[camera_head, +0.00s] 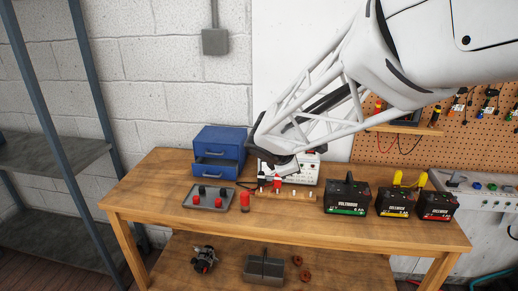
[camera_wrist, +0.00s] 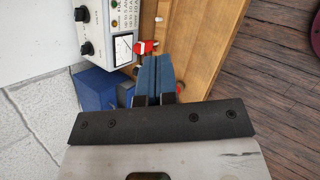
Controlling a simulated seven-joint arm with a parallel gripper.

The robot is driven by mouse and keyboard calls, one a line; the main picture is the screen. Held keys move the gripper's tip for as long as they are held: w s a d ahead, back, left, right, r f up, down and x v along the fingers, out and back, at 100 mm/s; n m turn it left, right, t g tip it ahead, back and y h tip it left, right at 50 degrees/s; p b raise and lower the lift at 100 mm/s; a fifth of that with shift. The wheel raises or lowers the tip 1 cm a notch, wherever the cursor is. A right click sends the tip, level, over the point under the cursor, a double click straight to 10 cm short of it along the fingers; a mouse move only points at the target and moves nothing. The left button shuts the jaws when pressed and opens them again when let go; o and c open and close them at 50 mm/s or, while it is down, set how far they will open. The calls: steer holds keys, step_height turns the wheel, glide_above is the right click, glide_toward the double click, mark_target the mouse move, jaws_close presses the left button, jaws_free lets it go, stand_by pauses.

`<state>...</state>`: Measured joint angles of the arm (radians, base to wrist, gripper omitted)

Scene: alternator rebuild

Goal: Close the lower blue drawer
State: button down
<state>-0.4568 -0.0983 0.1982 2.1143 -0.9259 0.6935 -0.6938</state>
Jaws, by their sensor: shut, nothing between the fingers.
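The blue two-drawer cabinet (camera_head: 226,137) stands at the back left of the wooden workbench. Its lower blue drawer (camera_head: 211,169) is pulled partly out toward the front; the upper drawer (camera_head: 212,151) is closed. My gripper (camera_wrist: 153,60) is shut and empty, its two fingers together in the wrist view. In the head view the end of my arm is to the right of the cabinet, over the power supply, and the fingertips are hard to make out. The wrist view shows part of the blue cabinet (camera_wrist: 96,88) left of my fingers, with the rest hidden behind my gripper.
A grey tray (camera_head: 190,206) with red and black parts lies in front of the drawer, beside a red cylinder (camera_head: 245,202). A white power supply (camera_head: 306,168) stands right of the cabinet, behind a wooden strip (camera_head: 296,195). Batteries (camera_head: 346,197) stand at the right.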

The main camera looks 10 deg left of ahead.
mark_target(214, 170)
steer(key=w+a+f+n+t+y, duration=0.1)
steer(key=a+f+n, duration=0.3)
steer(key=a, duration=0.6)
steer(key=w+a+f+n+t+y, duration=0.1)
steer(key=w+a+f+n, duration=0.3)
steer(key=a, duration=0.7)
steer(key=w+a+f+n+y, duration=0.1)
steer(key=w+a+f+n, duration=0.1)
steer(key=a+f+n, duration=0.2)
steer(key=a+n, duration=0.3)
steer(key=a, duration=0.3)
steer(key=shift+w+a+f+t+y, duration=0.15)
steer(key=shift+a+f+t+y, duration=0.05)
steer(key=shift+t+y, duration=0.2)
steer(key=shift+x, duration=5)
steer(key=w, duration=0.5)
steer(key=shift+w, duration=0.4)
steer(key=shift+r, duration=0.1)
